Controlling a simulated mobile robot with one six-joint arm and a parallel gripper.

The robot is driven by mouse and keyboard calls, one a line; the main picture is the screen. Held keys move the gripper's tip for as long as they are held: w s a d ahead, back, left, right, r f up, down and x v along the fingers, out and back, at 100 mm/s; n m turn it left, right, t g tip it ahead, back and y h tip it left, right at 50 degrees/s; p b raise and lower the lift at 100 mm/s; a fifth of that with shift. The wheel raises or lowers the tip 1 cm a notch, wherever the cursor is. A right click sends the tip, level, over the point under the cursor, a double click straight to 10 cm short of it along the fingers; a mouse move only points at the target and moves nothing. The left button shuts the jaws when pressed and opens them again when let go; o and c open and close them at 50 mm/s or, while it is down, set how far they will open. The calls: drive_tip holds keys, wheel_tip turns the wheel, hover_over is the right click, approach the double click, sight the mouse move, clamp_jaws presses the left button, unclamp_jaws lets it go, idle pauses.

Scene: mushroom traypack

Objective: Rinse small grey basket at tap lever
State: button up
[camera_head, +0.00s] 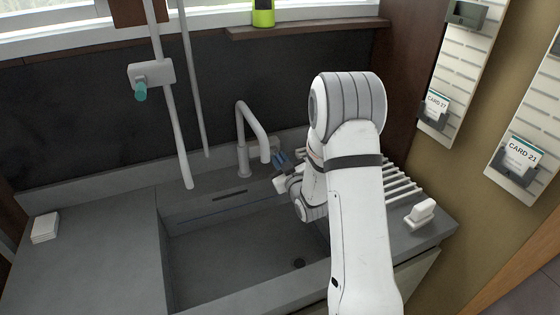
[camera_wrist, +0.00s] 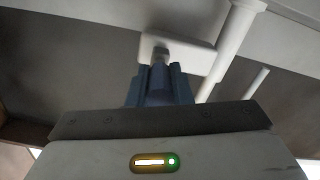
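My gripper (camera_head: 281,160) has blue fingers and is above the sink's right rim, just right of the grey tap spout (camera_head: 250,120). The fingers also show in the wrist view (camera_wrist: 160,84), close together; whether they are fully shut is unclear. I see nothing held in them. A wall plate (camera_head: 155,73) with a teal-tipped lever (camera_head: 141,92) is on the pipe at the upper left. A pale plate (camera_wrist: 190,52) and a pipe show beyond the fingers in the wrist view. I cannot make out a small grey basket in either view.
The grey sink basin (camera_head: 195,265) looks empty, with a drain (camera_head: 299,263). A white slatted rack (camera_head: 400,184) is partly behind my arm. A white block (camera_head: 421,212) is at its right. A white stack (camera_head: 45,228) is on the left counter, which is otherwise clear.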

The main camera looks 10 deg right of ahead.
clamp_jaws()
drive_tip(key=shift+f+b, duration=0.15)
drive_tip(key=shift+b, duration=0.25)
drive_tip(key=shift+f+b, duration=0.3)
drive_tip(key=shift+b, duration=0.75)
drive_tip(key=shift+f+t+b, duration=0.1)
drive_tip(key=shift+t+b, duration=0.4)
drive_tip(key=shift+b, duration=0.65)
drive_tip(key=shift+r, duration=0.25)
